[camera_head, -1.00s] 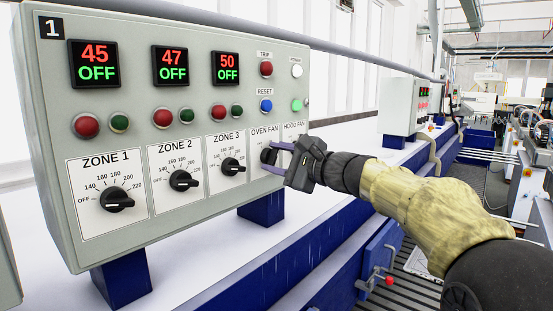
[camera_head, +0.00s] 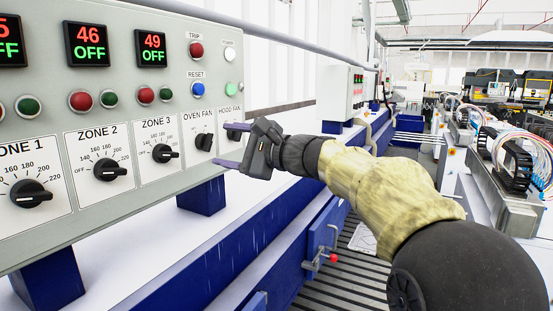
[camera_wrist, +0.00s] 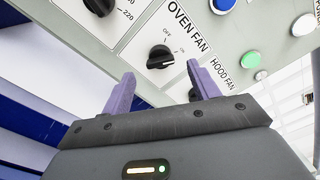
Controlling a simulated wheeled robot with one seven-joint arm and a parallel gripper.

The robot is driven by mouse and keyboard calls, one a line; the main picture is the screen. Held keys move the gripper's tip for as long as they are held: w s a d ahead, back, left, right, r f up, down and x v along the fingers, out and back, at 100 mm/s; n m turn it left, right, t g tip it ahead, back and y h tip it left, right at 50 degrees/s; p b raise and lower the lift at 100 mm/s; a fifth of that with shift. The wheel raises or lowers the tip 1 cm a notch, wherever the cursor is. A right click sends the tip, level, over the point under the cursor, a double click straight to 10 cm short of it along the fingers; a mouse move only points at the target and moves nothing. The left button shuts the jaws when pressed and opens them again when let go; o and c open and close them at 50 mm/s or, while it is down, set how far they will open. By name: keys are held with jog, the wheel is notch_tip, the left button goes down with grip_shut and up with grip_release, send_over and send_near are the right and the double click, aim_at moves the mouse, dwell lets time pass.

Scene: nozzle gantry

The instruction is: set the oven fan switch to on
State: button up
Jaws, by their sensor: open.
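The oven fan switch (camera_head: 204,142) is a black knob on the grey panel, under the OVEN FAN label. In the wrist view the oven fan switch (camera_wrist: 160,57) lies just beyond my fingertips, with OFF and ON printed above it. Its ridge seems to lean toward the ON side, but its white mark is too small to read surely. My gripper (camera_head: 232,146) is open, its purple fingers spread. In the wrist view my gripper (camera_wrist: 160,76) has nothing between its fingers and appears apart from the knob.
The hood fan knob (camera_head: 238,127) is close to the right, partly behind my gripper. The zone 3 knob (camera_head: 165,153) is on the left. Reset (camera_head: 198,90) and trip (camera_head: 196,50) buttons sit above. A blue post (camera_head: 202,197) supports the panel.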

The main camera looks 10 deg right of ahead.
jog(key=b+v, duration=0.3)
jog(key=v, duration=0.9)
jog(key=shift+d, duration=0.25)
jog(key=shift+s+f, duration=0.15)
jog(key=shift+s, duration=0.15)
notch_tip(320, 180, down, 28)
jog(key=s+n+g+h, duration=0.2)
jog(key=g+h, duration=0.3)
jog(key=h, duration=0.3)
jog(key=s+d+f+n+g+h, duration=0.3)
jog(key=s+f+n+h, duration=0.3)
jog(key=s+f+n, duration=0.5)
jog(key=s+d+f, duration=0.1)
jog(key=s+f, duration=0.2)
jog(key=f, duration=0.4)
jog(key=shift+s+f+n, duration=0.2)
jog(key=shift+s+n, duration=0.05)
jog(key=shift+n, duration=0.15)
